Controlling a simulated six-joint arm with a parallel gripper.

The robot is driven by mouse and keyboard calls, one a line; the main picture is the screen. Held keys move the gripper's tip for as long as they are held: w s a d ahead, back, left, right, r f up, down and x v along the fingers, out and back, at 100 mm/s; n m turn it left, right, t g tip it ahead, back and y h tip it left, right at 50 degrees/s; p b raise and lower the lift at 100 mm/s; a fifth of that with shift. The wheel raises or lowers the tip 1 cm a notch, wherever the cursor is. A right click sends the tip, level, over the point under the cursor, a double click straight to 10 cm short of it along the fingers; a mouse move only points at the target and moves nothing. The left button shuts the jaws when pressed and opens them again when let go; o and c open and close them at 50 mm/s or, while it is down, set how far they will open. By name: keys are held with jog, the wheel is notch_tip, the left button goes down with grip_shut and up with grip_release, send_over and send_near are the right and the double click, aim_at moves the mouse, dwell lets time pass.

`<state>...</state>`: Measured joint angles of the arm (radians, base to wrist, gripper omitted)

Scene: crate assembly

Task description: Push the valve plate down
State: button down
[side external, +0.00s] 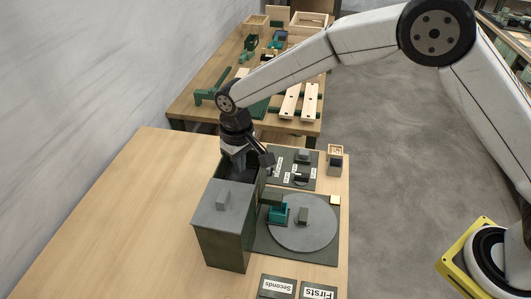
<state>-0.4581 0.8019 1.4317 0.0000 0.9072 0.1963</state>
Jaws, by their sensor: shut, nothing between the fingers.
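My gripper (240,165) points down at the back of the dark green box (222,240), over its open rear part. It is shut with nothing held. The fingertips are small and dark against the box's interior, and I cannot tell whether they touch anything. I cannot clearly pick out the valve plate; the gripper and the box walls hide much of the box's inside.
Right of the box is a grey disc (312,232) with a teal piece (277,214) near its left edge. Behind it are a labelled dark board (303,181) and a small wooden box (335,150). Signs (319,292) lie in front. The table's left side (130,215) is clear.

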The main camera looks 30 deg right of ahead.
jog(key=shift+f, duration=1.45)
jog(key=shift+r, duration=0.1)
dwell(0.5)
notch_tip(320, 180, up, 9)
dwell(1.4)
jog(key=shift+d, duration=0.15)
jog(key=s+d+m+t, duration=0.1)
jog(key=s+d, duration=0.3)
jog(key=d, duration=0.3)
jog(key=s+d+m, duration=0.1)
jog(key=s+d, duration=0.2)
jog(key=d, duration=0.4)
jog(key=s+d+f+m+t, duration=0.1)
jog(key=s+d+f, duration=0.1)
jog(key=s+d, duration=0.7)
jog(key=s, duration=0.4)
jog(key=shift+d+f+t, duration=0.2)
jog(key=shift+t, duration=0.1)
